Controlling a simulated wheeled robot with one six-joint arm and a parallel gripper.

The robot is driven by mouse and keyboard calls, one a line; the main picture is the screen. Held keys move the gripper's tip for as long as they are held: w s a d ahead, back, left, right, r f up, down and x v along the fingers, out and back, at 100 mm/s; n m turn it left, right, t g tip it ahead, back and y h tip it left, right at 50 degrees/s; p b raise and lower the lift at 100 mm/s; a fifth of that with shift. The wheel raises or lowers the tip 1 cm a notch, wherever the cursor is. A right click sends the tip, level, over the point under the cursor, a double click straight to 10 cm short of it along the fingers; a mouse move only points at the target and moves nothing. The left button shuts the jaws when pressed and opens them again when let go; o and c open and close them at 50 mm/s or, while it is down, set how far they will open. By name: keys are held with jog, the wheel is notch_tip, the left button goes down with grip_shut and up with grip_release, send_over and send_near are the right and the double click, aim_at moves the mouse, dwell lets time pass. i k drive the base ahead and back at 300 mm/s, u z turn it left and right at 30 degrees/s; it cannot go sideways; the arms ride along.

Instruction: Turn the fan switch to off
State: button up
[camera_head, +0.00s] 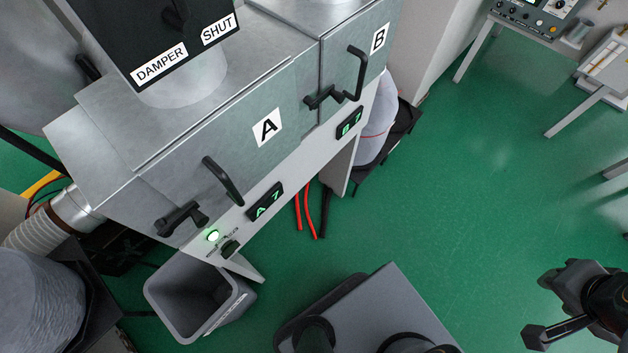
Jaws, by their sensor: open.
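A small dark rotary switch (230,248) sits on the lower front panel of the grey metal cabinet (215,135), below the door marked A. A lit green lamp (213,236) is just up and left of it. Small lettering beside the switch is too small to read, and its exact setting cannot be told. My gripper (537,308) is at the lower right, open and empty, its fingers toward the left. It is far from the switch, with open floor and my own base between them.
Door handles (223,181) and latches (182,218) stick out from the cabinet. A grey bin (195,300) stands open below the switch. Red and black cables (308,210) hang under the panel. A workbench (540,20) is at the upper right. Green floor (470,190) is clear.

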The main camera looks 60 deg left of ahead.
aim_at(230, 246)
jog(key=z, duration=0.4)
jog(key=i, duration=0.4)
jog(key=u, duration=0.95)
jog(key=k, duration=0.95)
jog(key=u, duration=1.05)
